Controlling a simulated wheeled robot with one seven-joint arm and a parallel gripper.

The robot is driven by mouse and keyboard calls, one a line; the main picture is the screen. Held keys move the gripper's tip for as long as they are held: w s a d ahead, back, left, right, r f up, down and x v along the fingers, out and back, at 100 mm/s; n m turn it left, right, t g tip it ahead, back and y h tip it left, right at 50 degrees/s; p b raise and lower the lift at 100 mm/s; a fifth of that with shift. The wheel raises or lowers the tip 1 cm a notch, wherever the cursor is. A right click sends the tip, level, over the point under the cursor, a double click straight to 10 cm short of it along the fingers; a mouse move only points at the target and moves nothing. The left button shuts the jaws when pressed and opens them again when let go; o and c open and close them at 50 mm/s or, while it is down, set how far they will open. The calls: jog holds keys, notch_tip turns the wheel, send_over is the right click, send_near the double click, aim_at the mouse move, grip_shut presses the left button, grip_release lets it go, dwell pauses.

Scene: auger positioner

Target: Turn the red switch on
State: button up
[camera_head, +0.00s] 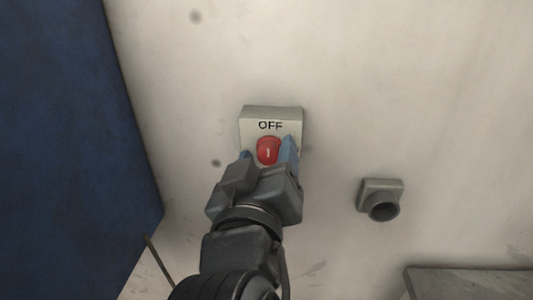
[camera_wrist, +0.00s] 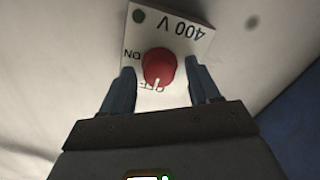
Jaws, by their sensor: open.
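The red switch (camera_head: 268,151) is a round knob on a pale grey box (camera_head: 257,112) fixed to the wall, with "OFF" printed above it in the head view. In the wrist view the red switch (camera_wrist: 159,68) shows a white mark pointing at "OFF"; the plate (camera_wrist: 196,17) also reads "ON" and "400 V". My gripper (camera_head: 268,147) is open, with one blue finger on each side of the knob. In the wrist view my gripper (camera_wrist: 160,74) has a visible gap between each finger and the knob. The box's lower part is hidden behind my gripper in the head view.
A grey socket-like fitting (camera_head: 381,199) sticks out of the wall to the lower right. A dark blue panel (camera_head: 70,130) stands at the left. A grey ledge (camera_head: 470,283) is at the bottom right. The wall around the box is mostly bare.

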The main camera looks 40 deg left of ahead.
jog(key=shift+c, duration=0.2)
jog(key=c, duration=0.9)
jog(key=shift+c, duration=0.2)
jog(key=shift+w+f+m+b, duration=0.1)
jog(key=shift+m+b, duration=0.2)
jog(key=shift+b, duration=0.05)
jog(key=m+b, duration=0.2)
jog(key=shift+d+f+m+b, duration=0.1)
jog(key=shift+m+b, duration=0.2)
jog(key=shift+b, duration=0.05)
jog(key=m+b, duration=0.4)
jog(key=m, duration=0.1)
jog(key=m+b, duration=0.3)
jog(key=m, duration=0.2)
jog(key=shift+d+m+g, duration=0.1)
jog(key=shift+m+g, duration=0.2)
jog(key=shift+g, duration=0.1)
jog(key=shift+w+m+b, duration=0.1)
jog(key=shift+m+b, duration=1)
jog(key=shift+m, duration=0.8)
